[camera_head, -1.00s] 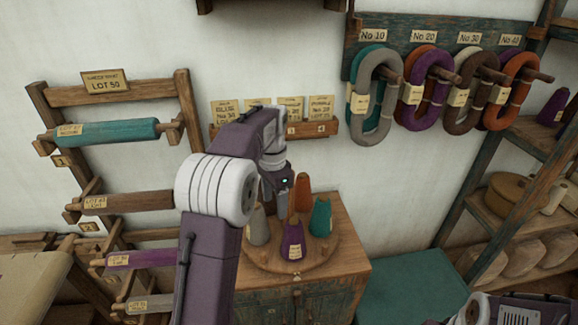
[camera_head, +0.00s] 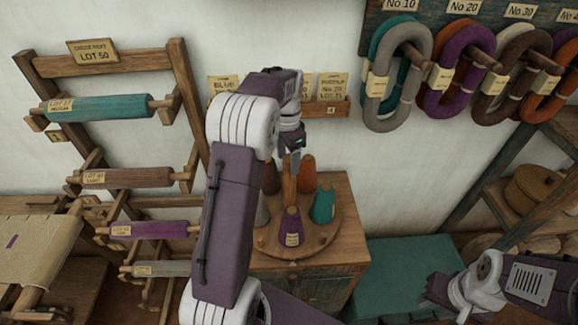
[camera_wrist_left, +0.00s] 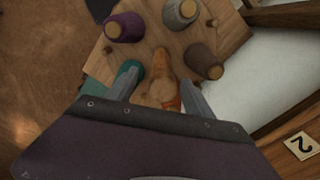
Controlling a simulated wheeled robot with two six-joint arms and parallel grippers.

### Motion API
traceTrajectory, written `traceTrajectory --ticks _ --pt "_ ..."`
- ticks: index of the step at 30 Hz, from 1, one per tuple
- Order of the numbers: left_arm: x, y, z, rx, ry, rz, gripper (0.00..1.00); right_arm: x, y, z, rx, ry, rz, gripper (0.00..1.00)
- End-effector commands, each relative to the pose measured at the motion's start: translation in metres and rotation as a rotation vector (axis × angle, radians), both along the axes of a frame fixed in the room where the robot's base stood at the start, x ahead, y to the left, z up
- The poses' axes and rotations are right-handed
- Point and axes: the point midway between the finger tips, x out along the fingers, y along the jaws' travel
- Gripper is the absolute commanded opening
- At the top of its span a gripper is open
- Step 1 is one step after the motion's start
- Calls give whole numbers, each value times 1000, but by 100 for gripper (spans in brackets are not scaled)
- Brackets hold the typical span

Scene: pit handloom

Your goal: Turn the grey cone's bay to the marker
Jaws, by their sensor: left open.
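The grey cone (camera_head: 262,212) stands on the left of a round wooden turntable (camera_head: 268,245), partly behind my left arm; it also shows at the top of the left wrist view (camera_wrist_left: 182,14). A purple cone (camera_head: 290,230) stands at the front, a teal cone (camera_head: 322,207) right, an orange cone (camera_head: 308,178) and a brown cone (camera_head: 271,180) behind. My left gripper (camera_head: 292,152) is open above the turntable's middle. In the wrist view its fingers lie either side of a wooden-topped piece (camera_wrist_left: 162,92), apparently the central post. I cannot pick out the marker. My right gripper (camera_head: 438,295) is low right, its jaws unclear.
The turntable sits on a wooden cabinet (camera_head: 335,262). A teal chest (camera_head: 400,270) stands to its right. A rack of wound rollers (camera_head: 105,107) is left; yarn hanks (camera_head: 397,75) hang on the wall at right. Small pegs (camera_wrist_left: 108,50) stand on the turntable between cones.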

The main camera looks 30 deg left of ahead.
Motion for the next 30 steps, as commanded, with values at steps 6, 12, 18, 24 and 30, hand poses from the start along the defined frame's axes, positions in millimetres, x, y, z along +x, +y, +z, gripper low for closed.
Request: traceTrajectory --ticks 6,12,18,24,30 --pt "0 0 -35 -1 3 0 60 0 0 9 0 -1 0 36" --pt "0 0 -45 0 0 0 60 0 0 10 0 0 0 36" --pt "1 0 -45 0 -1 0 46 0 0 10 0 0 0 36" --pt "1 -1 -45 -1 -2 0 0 0 0 10 0 -1 0 36" --pt "1 -1 -45 -1 -2 1 0 0 0 10 0 -1 0 36"
